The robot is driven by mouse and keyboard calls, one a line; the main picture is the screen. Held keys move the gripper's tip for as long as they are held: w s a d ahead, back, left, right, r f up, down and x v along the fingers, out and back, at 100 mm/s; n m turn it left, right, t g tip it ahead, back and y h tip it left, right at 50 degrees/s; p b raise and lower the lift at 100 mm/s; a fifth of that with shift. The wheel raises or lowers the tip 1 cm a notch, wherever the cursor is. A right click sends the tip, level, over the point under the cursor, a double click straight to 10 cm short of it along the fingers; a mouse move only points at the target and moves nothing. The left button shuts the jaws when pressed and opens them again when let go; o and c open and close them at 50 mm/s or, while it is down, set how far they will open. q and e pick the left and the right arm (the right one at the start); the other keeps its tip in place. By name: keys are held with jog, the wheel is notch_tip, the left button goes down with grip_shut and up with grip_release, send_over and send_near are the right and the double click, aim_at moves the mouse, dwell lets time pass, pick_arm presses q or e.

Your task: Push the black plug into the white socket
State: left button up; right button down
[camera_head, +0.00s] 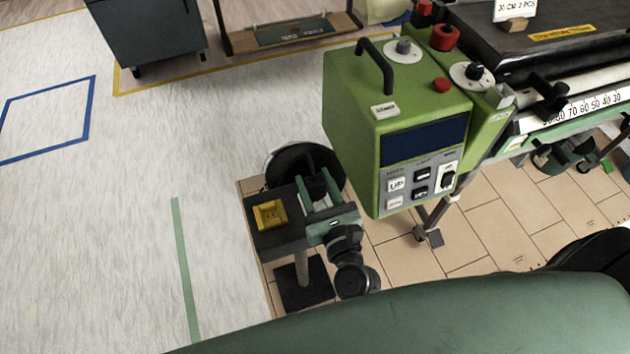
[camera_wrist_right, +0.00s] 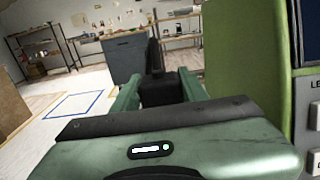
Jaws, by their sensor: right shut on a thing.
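My right gripper (camera_head: 317,184) is shut on the black plug (camera_wrist_right: 163,92), which sits between its two green fingers in the right wrist view. A thin dark upright part rises from the plug there. In the head view the plug is hard to separate from the black round object behind it. A yellow socket-like block (camera_head: 270,215) lies on a small dark stand (camera_head: 292,240), just left of the gripper and apart from it. No white socket is visible. My left gripper is not in view.
A green machine (camera_head: 350,110) with a dark screen, buttons and a black handle stands close to the right of my gripper. A black round object (camera_head: 283,160) is behind the stand. A dark cabinet (camera_head: 145,35) stands far back. Pale floor at left is clear.

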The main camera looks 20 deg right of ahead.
jog(key=shift+f, duration=0.2)
dwell(0.5)
jog(key=shift+f+b, duration=0.35)
jog(key=shift+b, duration=0.2)
jog(key=shift+f+b, duration=0.3)
jog(key=shift+d+f+b, duration=0.15)
jog(key=shift+f+b, duration=0.2)
jog(key=shift+b, duration=0.05)
jog(key=c, duration=0.7)
grip_release()
jog(key=shift+f, duration=0.1)
jog(key=shift+s, duration=0.1)
